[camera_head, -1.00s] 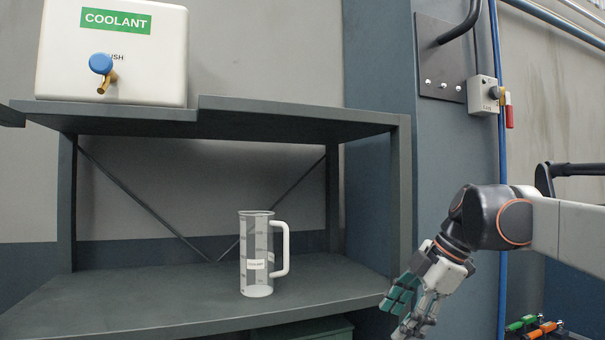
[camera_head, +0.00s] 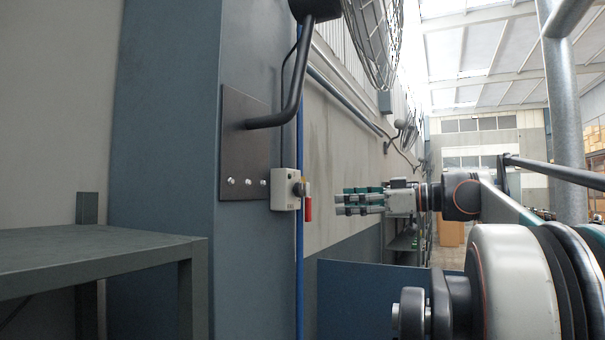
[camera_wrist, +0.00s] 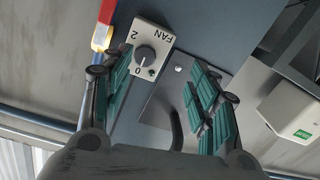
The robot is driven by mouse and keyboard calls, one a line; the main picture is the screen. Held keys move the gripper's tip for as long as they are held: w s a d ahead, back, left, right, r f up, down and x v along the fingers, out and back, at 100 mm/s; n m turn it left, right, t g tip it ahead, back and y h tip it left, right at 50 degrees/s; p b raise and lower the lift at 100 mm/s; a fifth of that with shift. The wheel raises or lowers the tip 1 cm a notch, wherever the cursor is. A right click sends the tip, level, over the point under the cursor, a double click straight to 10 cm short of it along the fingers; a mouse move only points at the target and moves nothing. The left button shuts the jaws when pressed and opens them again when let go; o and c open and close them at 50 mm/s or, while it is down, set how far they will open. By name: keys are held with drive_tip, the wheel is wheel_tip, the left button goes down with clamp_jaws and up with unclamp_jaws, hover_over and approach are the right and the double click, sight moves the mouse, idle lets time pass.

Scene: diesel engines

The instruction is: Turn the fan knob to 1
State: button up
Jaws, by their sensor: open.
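In the wrist view the box (camera_wrist: 161,40) appears upside down, with "FAN", "2" and "0" readable beside the round grey knob (camera_wrist: 145,56). A pale mark on the knob lies near the "0" side; its exact setting is hard to tell. My gripper (camera_head: 340,203) is open and empty, pointing left towards the box, apart from it. In the wrist view, my gripper's green-padded fingers (camera_wrist: 160,64) spread around the knob's line of sight, with the knob nearer the left finger.
A dark mounting plate (camera_head: 243,150) with a bent fan arm (camera_head: 290,95) is left of the box. A red part (camera_head: 308,209) hangs beside the box near a blue pipe (camera_head: 299,260). A grey shelf (camera_head: 95,250) stands at lower left.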

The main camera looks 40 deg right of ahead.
sight(302, 191)
drive_tip(key=shift+m+t, duration=0.3)
drive_tip(key=shift+t, duration=0.1)
drive_tip(key=p+x, duration=0.1)
drive_tip(key=x, duration=0.3)
drive_tip(key=r+p+x, duration=0.1)
drive_tip(key=x, duration=0.3)
drive_tip(key=d+r+p+x, duration=0.1)
drive_tip(key=x, duration=0.3)
drive_tip(key=shift+w+r, duration=0.15)
drive_tip(key=shift+w, duration=0.15)
drive_tip(key=shift+d, duration=0.1)
drive_tip(key=c, duration=1.1)
